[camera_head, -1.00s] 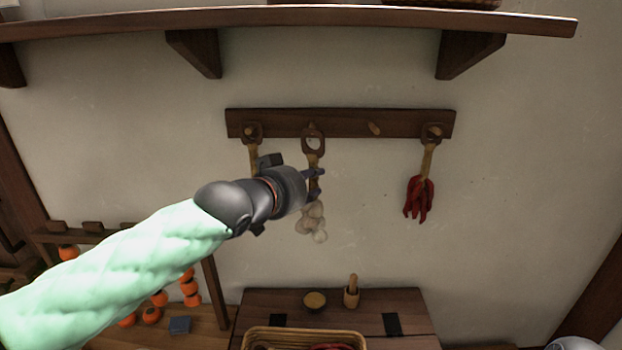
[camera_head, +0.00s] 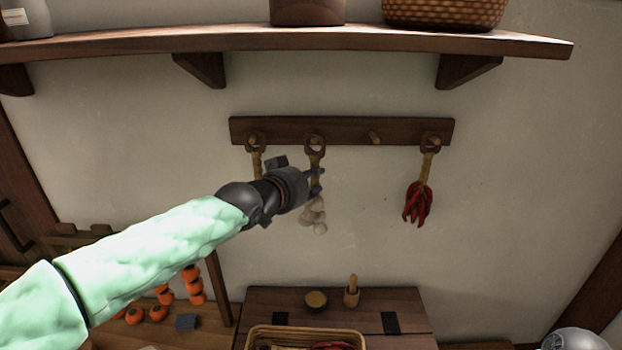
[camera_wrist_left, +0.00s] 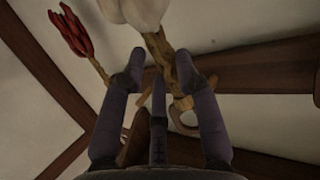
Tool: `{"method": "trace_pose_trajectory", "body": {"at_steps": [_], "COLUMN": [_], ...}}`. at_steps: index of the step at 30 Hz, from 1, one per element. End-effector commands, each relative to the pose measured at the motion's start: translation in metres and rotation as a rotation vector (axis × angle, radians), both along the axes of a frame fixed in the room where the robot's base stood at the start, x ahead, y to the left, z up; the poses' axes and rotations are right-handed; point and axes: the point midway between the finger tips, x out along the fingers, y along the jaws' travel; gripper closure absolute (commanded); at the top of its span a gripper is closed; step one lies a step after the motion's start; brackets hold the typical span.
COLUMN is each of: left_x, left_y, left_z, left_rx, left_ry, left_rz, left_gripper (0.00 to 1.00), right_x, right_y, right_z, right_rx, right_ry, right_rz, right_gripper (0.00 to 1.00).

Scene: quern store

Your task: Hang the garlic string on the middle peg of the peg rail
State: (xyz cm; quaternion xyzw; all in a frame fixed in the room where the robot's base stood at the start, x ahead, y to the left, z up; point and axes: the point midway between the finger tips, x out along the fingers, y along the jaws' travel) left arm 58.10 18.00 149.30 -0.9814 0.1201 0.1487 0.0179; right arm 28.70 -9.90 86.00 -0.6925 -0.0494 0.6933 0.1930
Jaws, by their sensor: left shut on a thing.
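The garlic string (camera_head: 318,212) has white bulbs at the bottom, a tan braid and a brown loop (camera_head: 315,145) on top. It hangs upright before the peg rail (camera_head: 345,131). The loop overlaps the second peg from the left; I cannot tell whether it is around that peg. My left gripper (camera_head: 316,184) is shut on the braid below the loop. In the left wrist view, the braid (camera_wrist_left: 160,48) passes between the fingers, with the bulbs (camera_wrist_left: 135,10) at the top. My right gripper is not in view.
A string (camera_head: 256,164) partly hidden by my gripper hangs at the far left peg. Red chillies (camera_head: 417,204) hang at the far right peg. The third peg (camera_head: 375,137) is bare. A shelf (camera_head: 330,40) juts out above; a chest (camera_head: 400,310) with a basket stands below.

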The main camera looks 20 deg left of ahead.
Motion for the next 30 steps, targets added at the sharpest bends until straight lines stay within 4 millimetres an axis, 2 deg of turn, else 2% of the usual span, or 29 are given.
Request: {"method": "trace_pose_trajectory", "body": {"at_steps": [2, 18, 30], "left_x": [0.004, 0.031, 0.041], "left_y": [0.002, 0.009, 0.012], "left_z": [0.001, -0.003, -0.008], "left_rx": [-0.002, -0.002, 0.000], "left_ry": [-0.001, -0.002, -0.002], "left_rz": [0.002, 0.003, 0.001], "left_gripper": [1.00, 1.00, 1.00], "right_x": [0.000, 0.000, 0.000], "right_y": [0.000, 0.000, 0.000], "right_z": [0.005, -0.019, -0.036], "right_rx": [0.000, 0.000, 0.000], "right_ry": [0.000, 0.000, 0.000], "right_rz": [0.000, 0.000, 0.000], "right_gripper": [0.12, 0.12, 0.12]}}
